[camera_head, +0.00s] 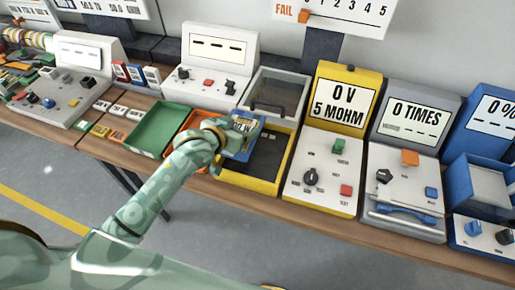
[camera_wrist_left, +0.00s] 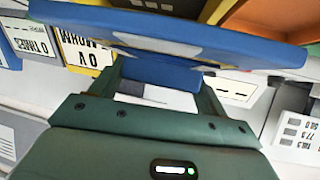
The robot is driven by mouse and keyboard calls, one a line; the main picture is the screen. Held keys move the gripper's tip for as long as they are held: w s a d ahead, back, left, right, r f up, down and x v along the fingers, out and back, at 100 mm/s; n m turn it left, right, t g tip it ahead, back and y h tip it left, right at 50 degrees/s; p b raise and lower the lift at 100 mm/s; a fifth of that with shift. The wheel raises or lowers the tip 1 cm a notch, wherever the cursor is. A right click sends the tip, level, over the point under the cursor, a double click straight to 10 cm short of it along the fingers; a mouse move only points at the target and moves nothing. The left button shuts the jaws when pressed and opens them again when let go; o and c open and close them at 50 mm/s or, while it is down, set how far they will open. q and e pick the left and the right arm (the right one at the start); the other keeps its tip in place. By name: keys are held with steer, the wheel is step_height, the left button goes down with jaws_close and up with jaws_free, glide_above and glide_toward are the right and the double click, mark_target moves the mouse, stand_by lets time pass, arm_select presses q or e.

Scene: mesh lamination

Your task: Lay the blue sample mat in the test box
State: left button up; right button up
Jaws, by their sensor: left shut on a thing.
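The blue sample mat (camera_head: 246,121) is held over the left back part of the yellow test box (camera_head: 281,178). My left gripper (camera_head: 240,139) is shut on it. In the left wrist view the mat (camera_wrist_left: 215,43) is a wide blue slab with grey patches. Its blue grip part sits between the fingers of my left gripper (camera_wrist_left: 160,85). The test box has a dark floor, and its clear lid (camera_head: 282,90) stands raised at the back. The mat and gripper hide part of the box's left side. I cannot tell whether the mat touches the box. My right gripper is not in view.
An orange tray (camera_head: 190,123) and a green tray (camera_head: 157,130) lie left of the box. A yellow-topped tester (camera_head: 323,170) reading 0 V, 5 MOHM stands close on its right. A white console (camera_head: 206,83) stands behind the trays. The wooden bench edge (camera_head: 260,201) runs in front.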

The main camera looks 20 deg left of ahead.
arm_select(q)
steer(key=b, duration=0.2)
glide_above(256, 154)
steer(key=f, duration=0.5)
steer(key=shift+w+a+f, duration=0.15)
steer(key=shift+a, duration=0.2)
steer(key=f+b, duration=0.1)
steer(key=f, duration=0.1)
steer(key=f+b, duration=0.1)
steer(key=f, duration=0.1)
steer(key=shift+d, duration=0.4)
steer(key=shift+r, duration=0.1)
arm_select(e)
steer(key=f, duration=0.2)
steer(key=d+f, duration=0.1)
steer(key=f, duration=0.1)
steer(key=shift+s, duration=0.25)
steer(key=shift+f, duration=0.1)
arm_select(q)
steer(key=o, duration=1.1)
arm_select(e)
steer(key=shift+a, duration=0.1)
arm_select(q)
steer(key=shift+r, duration=0.1)
steer(key=p+v, duration=0.4)
steer(key=v, duration=0.8)
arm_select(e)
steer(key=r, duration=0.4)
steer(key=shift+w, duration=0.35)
